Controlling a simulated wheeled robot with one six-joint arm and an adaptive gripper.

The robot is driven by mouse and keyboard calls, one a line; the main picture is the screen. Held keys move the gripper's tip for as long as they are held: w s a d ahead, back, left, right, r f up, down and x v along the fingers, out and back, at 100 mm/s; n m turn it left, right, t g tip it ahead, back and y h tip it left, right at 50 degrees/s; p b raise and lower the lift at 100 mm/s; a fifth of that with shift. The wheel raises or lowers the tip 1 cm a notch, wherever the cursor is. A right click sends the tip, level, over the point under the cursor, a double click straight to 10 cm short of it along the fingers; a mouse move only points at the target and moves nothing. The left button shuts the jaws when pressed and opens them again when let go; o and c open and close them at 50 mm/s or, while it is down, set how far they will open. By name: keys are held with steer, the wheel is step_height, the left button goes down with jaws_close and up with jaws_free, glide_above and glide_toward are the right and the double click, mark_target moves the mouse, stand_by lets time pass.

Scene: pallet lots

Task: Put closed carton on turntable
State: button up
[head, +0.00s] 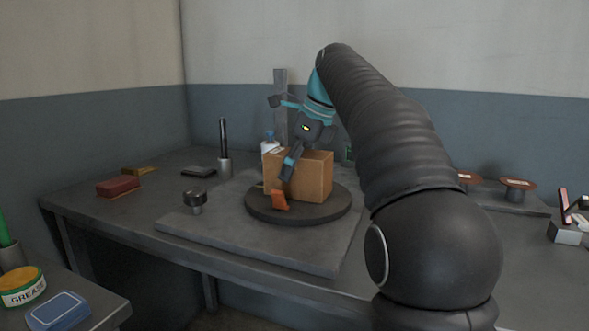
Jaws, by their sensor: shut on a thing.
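The closed carton (313,178) is a plain brown box. It is at the round dark turntable (262,210), upright over its top; its base appears to meet the disc. My gripper (284,183) is at the carton's left side, shut on it, with one orange-tipped finger in front of the left face. The other finger is hidden behind the carton or the gripper body. The turntable sits on a grey slab (210,238) on the workbench.
A dark knob (194,200) stands on the slab left of the turntable. A holder with a black rod (224,150), a white bottle (268,142) and an upright grey post (281,100) stand behind. Red brick-like block (118,186) lies left. Reddish discs (518,184) stand right.

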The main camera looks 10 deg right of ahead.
mark_target(307, 154)
steer(key=o, duration=1.7)
steer(key=shift+p+v, duration=0.35)
steer(key=shift+v, duration=3.5)
